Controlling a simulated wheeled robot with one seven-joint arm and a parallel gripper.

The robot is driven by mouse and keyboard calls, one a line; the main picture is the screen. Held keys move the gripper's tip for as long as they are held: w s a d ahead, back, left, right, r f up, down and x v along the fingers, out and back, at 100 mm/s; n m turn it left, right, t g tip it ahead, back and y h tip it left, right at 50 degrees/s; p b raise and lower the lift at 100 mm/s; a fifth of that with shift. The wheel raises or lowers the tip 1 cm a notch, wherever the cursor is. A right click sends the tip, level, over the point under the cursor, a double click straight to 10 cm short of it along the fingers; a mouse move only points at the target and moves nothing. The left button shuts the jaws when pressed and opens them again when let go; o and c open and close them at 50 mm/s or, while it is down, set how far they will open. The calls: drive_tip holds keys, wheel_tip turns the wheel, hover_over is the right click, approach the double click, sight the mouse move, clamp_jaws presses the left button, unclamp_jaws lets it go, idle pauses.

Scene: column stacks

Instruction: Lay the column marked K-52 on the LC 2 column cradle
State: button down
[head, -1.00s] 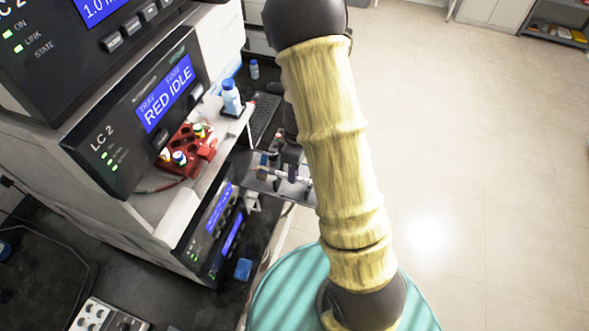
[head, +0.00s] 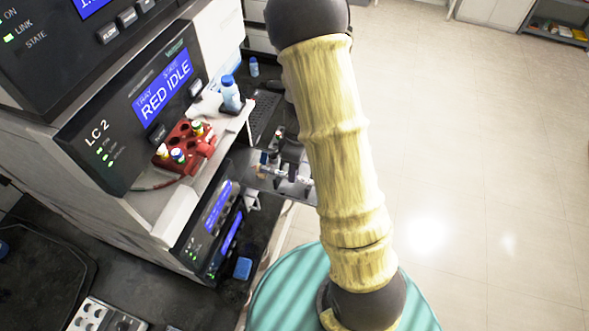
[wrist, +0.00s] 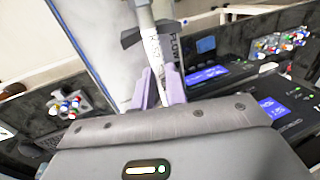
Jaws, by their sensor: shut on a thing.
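My gripper (wrist: 162,88) has two pale purple fingers shut on a slim column (wrist: 152,48) with a white label. The label carries lettering that looks like "FLOW"; I cannot read K-52 with certainty. A dark block crosses the column just beyond the fingers. In the head view my gripper (head: 291,170) is small and partly hidden behind my yellow arm, above the bench edge. The LC 2 unit (head: 100,150) stands at the left, its display reading "RED IDLE". I cannot make out its column cradle for certain.
A red vial rack (head: 190,142) with several vials and a blue-capped bottle (head: 231,95) stand on the LC 2 ledge. A keyboard (head: 264,112) lies behind. A blue block (head: 243,268) is on the dark bench. Open floor (head: 480,170) lies to the right.

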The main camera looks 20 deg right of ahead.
drive_tip(key=shift+f+b, duration=0.3)
drive_tip(key=shift+f, duration=0.05)
drive_tip(key=c, duration=1.3)
unclamp_jaws()
drive_tip(key=shift+c, duration=0.2)
drive_tip(key=b+v, duration=0.2)
drive_tip(key=v, duration=1.5)
drive_tip(key=shift+r+b, duration=0.25)
drive_tip(key=shift+b, duration=0.1)
drive_tip(key=s+a+f+m+t+h, duration=0.1)
drive_tip(key=s+f+m+t, duration=0.4)
drive_tip(key=s+m, duration=0.5)
drive_tip(key=shift+s+a+f+m+h, duration=0.4)
drive_tip(key=shift+s+a+f, duration=0.1)
drive_tip(key=shift+s+a, duration=0.3)
